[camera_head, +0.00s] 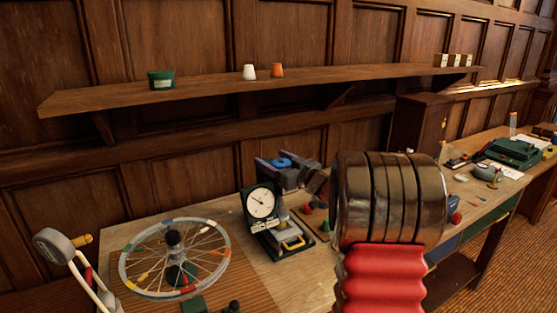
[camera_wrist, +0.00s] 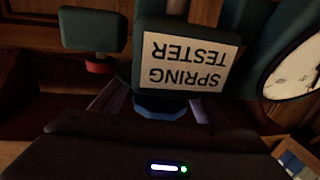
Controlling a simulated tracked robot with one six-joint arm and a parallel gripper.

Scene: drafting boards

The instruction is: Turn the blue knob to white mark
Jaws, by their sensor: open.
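The blue knob (camera_wrist: 160,109) shows in the wrist view, below a dark green block with a white label reading "SPRING TESTER" upside down. Its lower part is hidden by the dark body of my gripper. My gripper (camera_wrist: 156,103) is open, with one greyish-purple finger on each side of the knob; I cannot tell whether they touch it. In the head view a blue patch (camera_head: 284,161) shows at my gripper, behind the dial tester (camera_head: 262,205). I cannot make out a white mark by the knob.
A red knob (camera_wrist: 99,67) sits left of the blue one in the wrist view. A spoked wheel (camera_head: 174,258) lies on the bench at left. A shelf (camera_head: 210,94) runs along the wall above. My arm hides part of the bench at right.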

